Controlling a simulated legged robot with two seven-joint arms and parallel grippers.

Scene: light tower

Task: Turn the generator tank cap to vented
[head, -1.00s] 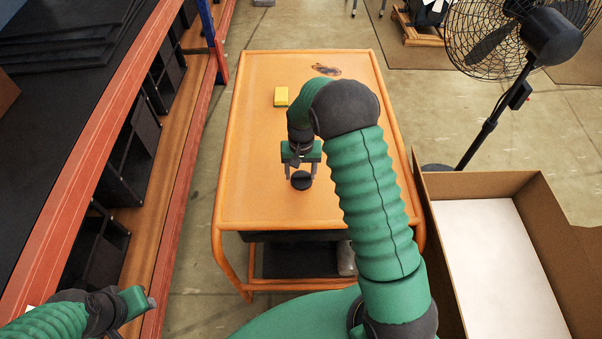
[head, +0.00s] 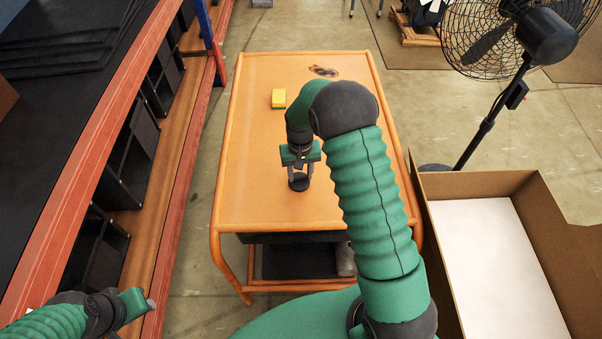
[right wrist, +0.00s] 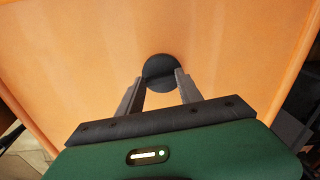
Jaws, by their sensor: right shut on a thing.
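A black round cap (head: 299,184) sits on the orange top of a cart, and it also shows in the right wrist view (right wrist: 158,66). My right gripper (head: 299,178) reaches down from above with its two grey fingers at the cap's sides, shut on it. In the right wrist view my right gripper's fingertips (right wrist: 159,78) meet the cap's near part. Its markings are too small or hidden to read. My left gripper (head: 148,304) is at the lower left, away from the cart; its fingers cannot be made out.
The orange cart top (head: 255,150) is mostly clear, with a yellow sponge (head: 278,98) and a dark patch (head: 323,71) farther back. An open cardboard box (head: 480,185) stands at right, a black fan (head: 520,40) behind it. A red-edged shelf (head: 110,140) runs along the left.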

